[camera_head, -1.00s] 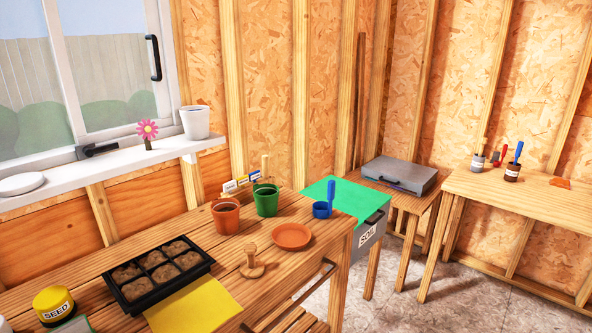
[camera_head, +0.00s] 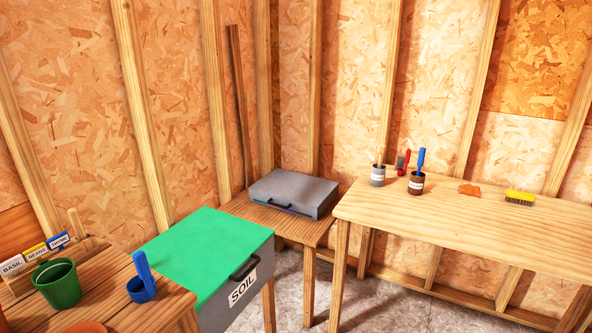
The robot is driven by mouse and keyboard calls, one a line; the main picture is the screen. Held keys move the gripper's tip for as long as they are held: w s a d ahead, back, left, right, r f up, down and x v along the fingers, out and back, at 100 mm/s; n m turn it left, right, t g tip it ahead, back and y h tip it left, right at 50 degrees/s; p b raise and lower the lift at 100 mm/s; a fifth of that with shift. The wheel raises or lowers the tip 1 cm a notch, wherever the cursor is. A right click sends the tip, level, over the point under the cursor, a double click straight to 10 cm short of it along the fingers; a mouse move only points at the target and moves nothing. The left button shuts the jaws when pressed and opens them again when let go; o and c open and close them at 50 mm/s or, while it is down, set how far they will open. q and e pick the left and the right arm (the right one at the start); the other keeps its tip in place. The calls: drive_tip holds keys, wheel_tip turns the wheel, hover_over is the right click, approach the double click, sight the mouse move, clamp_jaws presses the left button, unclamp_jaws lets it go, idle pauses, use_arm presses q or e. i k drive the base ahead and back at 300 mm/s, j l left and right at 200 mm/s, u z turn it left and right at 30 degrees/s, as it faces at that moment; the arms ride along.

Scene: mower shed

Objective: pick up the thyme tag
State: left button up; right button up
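The thyme tag (camera_head: 58,241) is a small blue-and-white label reading "THYME" at the left of the head view. It stands in a wooden holder (camera_head: 18,286) at the back of the potting bench. It is the rightmost of three tags, beside the yellow "BEANS" tag (camera_head: 36,251) and the white "BASIL" tag (camera_head: 12,266). The green pot (camera_head: 58,286) stands just in front of the holder. Neither of my grippers is in view.
A blue scoop (camera_head: 143,285) stands on the potting bench (camera_head: 110,295). A soil bin (camera_head: 205,250) with a green lid adjoins it. A grey case (camera_head: 293,193) sits on a low table. The right workbench (camera_head: 450,225) holds two jars, an orange item and a yellow brush (camera_head: 520,197).

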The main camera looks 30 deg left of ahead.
sight(58, 240)
drive_tip(key=i+u, duration=0.25)
drive_tip(key=i, duration=0.2)
drive_tip(key=i+u, duration=0.3)
drive_tip(key=i, duration=0.15)
drive_tip(key=i+l+u, duration=0.25)
drive_tip(key=i, duration=0.15)
